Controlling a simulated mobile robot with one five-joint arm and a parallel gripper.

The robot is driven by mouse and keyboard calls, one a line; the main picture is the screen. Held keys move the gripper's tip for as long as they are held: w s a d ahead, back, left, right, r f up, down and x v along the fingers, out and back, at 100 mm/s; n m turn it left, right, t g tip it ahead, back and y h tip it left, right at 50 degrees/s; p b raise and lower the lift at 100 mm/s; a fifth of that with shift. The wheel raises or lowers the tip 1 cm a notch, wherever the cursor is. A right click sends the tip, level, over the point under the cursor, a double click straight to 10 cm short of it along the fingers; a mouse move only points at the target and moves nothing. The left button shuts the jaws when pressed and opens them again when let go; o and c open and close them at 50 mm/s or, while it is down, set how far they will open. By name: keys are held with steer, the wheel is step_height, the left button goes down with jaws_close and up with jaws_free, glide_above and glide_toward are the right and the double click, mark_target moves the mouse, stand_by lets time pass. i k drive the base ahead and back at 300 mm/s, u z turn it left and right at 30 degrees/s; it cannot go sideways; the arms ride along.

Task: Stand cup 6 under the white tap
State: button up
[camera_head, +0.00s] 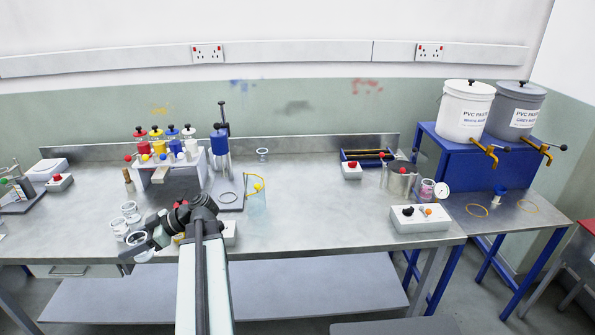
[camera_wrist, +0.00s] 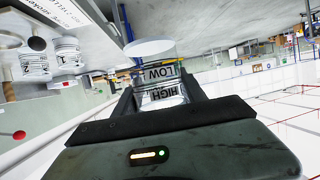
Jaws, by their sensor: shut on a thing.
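My gripper (camera_head: 140,246) is shut on a clear cup at the near left of the bench. In the wrist view the held cup (camera_wrist: 160,88) sits between the fingers, with LOW and HIGH marks; I cannot read a number on it. The gantry (camera_head: 160,172) stands behind and to the right of my gripper, with red, yellow, blue and white pots in a row. The white pot (camera_head: 191,147) is at its right end; its tap is too small to make out. The cup is well apart from the gantry.
Several other clear cups (camera_head: 129,207) stand close behind my gripper; two numbered ones (camera_wrist: 67,55) show in the wrist view. The bench middle (camera_head: 315,200) is clear.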

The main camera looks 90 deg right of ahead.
mark_target(477, 210)
steer(key=k, duration=1.85)
steer(key=z, duration=2.7)
steer(key=i, duration=0.95)
steer(key=z, duration=0.1)
